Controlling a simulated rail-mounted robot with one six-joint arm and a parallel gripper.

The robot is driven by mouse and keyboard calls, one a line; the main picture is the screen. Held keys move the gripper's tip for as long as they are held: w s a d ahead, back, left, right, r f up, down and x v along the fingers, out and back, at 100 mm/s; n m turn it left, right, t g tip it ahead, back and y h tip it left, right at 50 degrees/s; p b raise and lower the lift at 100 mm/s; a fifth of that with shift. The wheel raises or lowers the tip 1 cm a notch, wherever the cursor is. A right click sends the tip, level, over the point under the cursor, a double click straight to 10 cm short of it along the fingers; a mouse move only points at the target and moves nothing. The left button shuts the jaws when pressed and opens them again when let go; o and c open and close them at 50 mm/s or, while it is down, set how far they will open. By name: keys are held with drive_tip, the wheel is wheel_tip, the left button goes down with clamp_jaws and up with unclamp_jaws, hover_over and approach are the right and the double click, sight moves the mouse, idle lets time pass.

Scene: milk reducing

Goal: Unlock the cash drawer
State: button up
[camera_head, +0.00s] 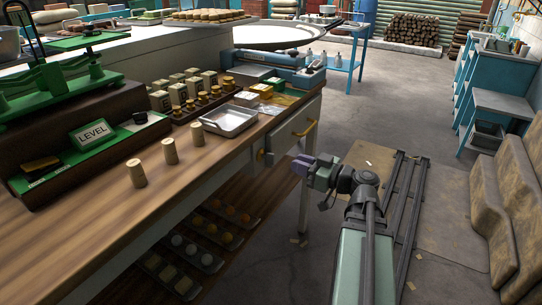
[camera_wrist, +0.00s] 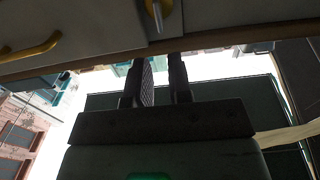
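The counter's front has a pale drawer (camera_head: 285,135) with a yellow handle (camera_head: 308,128). A small brass fitting (camera_head: 261,154) sits further left on the same front; I cannot tell if it is a lock or a key. My gripper (camera_head: 300,165) is just in front of and below the drawer front, apart from it. In the wrist view, my gripper's two dark fingers (camera_wrist: 163,62) stand apart with an empty gap below the drawer fronts.
The wooden countertop (camera_head: 90,225) holds a metal tray (camera_head: 230,120), several wooden cylinders, a green scale (camera_head: 55,75) and a LEVEL sign (camera_head: 92,134). Shelf trays (camera_head: 215,232) sit under the counter.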

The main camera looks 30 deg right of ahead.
sight(271, 153)
drive_tip(key=x, duration=0.9)
drive_tip(key=shift+w+a, duration=0.2)
drive_tip(key=shift+a, duration=0.05)
drive_tip(key=shift+c, duration=0.3)
clamp_jaws()
